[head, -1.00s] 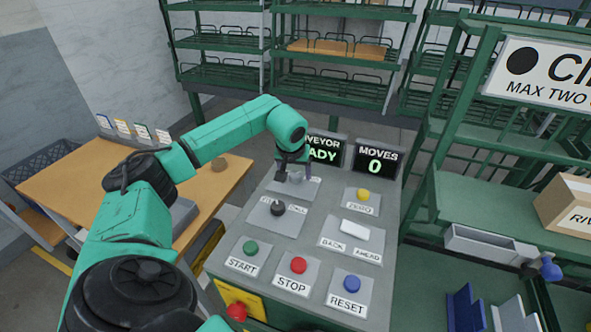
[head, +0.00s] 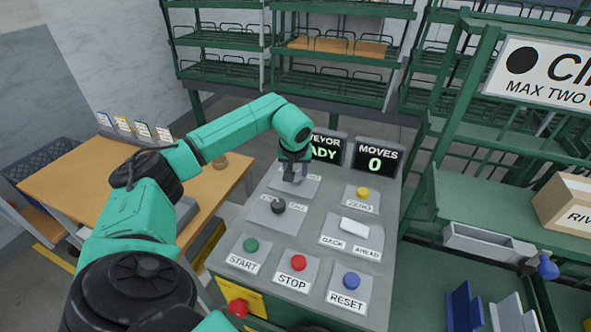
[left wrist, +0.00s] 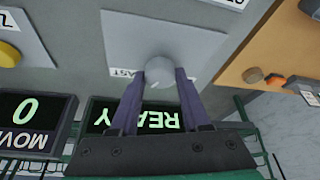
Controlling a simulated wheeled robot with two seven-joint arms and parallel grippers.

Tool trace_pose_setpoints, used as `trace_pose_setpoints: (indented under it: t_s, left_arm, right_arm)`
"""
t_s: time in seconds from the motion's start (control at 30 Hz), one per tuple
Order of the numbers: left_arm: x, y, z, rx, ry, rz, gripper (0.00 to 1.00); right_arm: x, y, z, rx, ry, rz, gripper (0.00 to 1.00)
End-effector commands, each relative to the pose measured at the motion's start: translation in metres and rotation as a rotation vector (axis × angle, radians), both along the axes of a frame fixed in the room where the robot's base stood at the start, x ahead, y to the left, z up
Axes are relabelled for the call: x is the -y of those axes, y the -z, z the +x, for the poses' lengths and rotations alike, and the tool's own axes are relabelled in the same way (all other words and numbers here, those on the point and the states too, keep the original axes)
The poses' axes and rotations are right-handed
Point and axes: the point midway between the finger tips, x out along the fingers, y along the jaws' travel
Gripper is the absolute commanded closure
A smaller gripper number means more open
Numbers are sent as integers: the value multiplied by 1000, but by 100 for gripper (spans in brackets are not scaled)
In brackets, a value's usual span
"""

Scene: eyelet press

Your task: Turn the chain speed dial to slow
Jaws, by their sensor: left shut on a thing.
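The chain speed dial is a round grey knob (left wrist: 160,70) with a pale pointer line, on a grey plate (left wrist: 205,40) of the console. A label ending in "AST" (left wrist: 123,73) shows beside it; the other label is hidden. My left gripper (left wrist: 159,82) is shut on the dial, one dark finger on each side. In the head view my left gripper (head: 291,176) reaches down to the plate at the back left of the console, and it mostly hides the dial there. My right gripper is not in view.
The console (head: 310,237) also carries a black knob (head: 278,206), a yellow button (head: 363,193), a white rocker (head: 354,227), and green, red and blue buttons. Screens behind read "READY", partly covered, and "MOVES 0" (head: 376,159). A wooden table (head: 65,180) stands left.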

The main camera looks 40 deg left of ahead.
Motion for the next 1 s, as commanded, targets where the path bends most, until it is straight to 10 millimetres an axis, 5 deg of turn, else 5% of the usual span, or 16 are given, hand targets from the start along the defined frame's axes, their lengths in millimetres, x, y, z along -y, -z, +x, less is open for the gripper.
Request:
trace_pose_setpoints:
  t_s: [1.0]
  left_arm:
    - [3, -3, 6, 3, -899, -1, 100]
  right_arm:
    - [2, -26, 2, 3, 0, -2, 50]
